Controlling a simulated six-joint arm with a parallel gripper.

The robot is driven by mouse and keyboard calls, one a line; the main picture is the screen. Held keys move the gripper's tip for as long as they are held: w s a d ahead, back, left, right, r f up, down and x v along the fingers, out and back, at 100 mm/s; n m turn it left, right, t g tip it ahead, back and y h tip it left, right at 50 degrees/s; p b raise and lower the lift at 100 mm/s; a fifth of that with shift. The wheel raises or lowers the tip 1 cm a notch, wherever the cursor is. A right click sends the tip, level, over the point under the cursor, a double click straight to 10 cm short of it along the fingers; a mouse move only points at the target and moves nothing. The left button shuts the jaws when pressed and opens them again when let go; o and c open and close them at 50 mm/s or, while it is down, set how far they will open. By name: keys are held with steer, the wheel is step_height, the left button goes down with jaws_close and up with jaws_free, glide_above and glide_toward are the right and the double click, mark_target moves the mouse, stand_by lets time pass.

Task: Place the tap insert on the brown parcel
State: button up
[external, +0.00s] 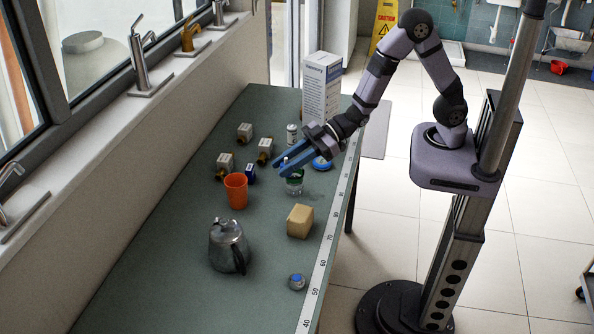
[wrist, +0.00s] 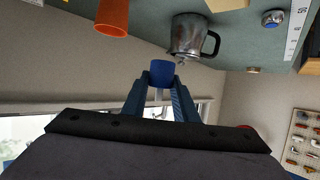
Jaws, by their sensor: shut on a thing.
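My gripper (external: 281,167) is held out over the table with its blue fingers shut on the tap insert. In the wrist view the tap insert (wrist: 162,73) shows as a blue, rounded piece with a pale stem between the fingertips (wrist: 162,85). In the external view I cannot clearly tell it from the blue fingers. The brown parcel (external: 300,221) is a small tan block on the table, below and apart from my gripper in that view. Part of it shows at the top edge of the wrist view (wrist: 226,4).
An orange cup (external: 236,191), a metal jug (external: 228,246) and a blue-capped item (external: 297,282) stand around the parcel. A green-and-clear jar (external: 294,185) is just under my gripper. Several small white-and-brass parts lie further left, and a tall white box (external: 321,88) stands behind.

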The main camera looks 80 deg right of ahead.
mark_target(300, 213)
steer(key=s+a+n+g+y, duration=0.2)
steer(key=s+a+n+g, duration=0.1)
steer(key=s+a, duration=0.25)
steer(key=shift+w+d+f+p, duration=0.1)
steer(key=shift+d+f+p, duration=0.05)
steer(key=shift+f, duration=1.45)
steer(key=shift+s+d+f+p, duration=0.1)
steer(key=shift+d+f, duration=0.05)
steer(key=shift+f, duration=1.45)
steer(key=shift+w+d+f+p, duration=0.1)
steer(key=shift+d+f+p, duration=0.05)
steer(key=shift+f, duration=1.45)
steer(key=shift+f, duration=0.1)
steer(key=shift+f, duration=0.15)
steer(key=o, duration=1.1)
steer(key=shift+c, duration=0.2)
steer(key=shift+r, duration=0.25)
